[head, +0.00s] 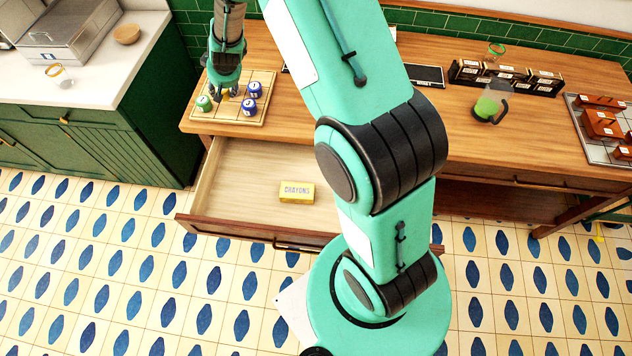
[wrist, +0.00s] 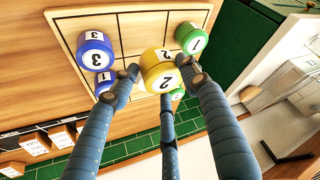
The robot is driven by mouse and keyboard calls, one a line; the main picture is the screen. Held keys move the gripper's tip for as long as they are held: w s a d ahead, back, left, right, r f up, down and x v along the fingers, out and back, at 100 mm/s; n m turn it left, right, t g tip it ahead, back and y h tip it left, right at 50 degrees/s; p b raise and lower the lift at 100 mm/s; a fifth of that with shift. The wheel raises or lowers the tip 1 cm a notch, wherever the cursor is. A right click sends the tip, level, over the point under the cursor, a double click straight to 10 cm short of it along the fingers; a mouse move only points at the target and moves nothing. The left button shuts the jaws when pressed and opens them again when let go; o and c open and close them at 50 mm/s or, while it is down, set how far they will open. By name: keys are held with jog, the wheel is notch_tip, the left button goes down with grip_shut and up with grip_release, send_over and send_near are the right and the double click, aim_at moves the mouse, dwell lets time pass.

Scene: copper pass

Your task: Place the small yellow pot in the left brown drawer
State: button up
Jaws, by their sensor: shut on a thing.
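The small yellow pot (wrist: 158,66), numbered 2, sits between the fingers of my gripper (wrist: 164,76) in the wrist view. My gripper is shut on it, over the square-marked wooden board (head: 265,82). In the head view my gripper (head: 226,90) hides most of the pot. I cannot tell whether the pot touches the board. The left brown drawer (head: 235,165) is pulled open below the table, in front of the board. A yellow crayons box (head: 297,191) lies inside it, with bare floor around the box.
Blue pots (head: 248,107) and a green pot (head: 204,103) stand on the board close to my gripper. A blender jug (head: 488,105), black boxes (head: 505,75) and a tray (head: 590,120) are on the table's right. A green cabinet (head: 130,125) stands left of the drawer.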

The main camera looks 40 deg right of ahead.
jog(key=s+a+f+b, duration=0.1)
jog(key=s+a, duration=0.3)
jog(key=s, duration=0.3)
jog(key=shift+s+a+m, duration=0.25)
jog(key=shift+a+m, duration=0.05)
jog(key=shift+f, duration=0.1)
jog(key=s+a+f+m+g+h, duration=0.2)
jog(key=s+f+m+h, duration=0.1)
jog(key=f+m, duration=0.4)
jog(key=s+a+f+m+g+h, duration=0.1)
jog(key=s+f+m+g+h, duration=0.1)
jog(key=s+f+m, duration=0.4)
jog(key=shift+a+f+m+g+h, duration=0.45)
jog(key=shift+f+m, duration=0.45)
jog(key=shift+f, duration=0.65)
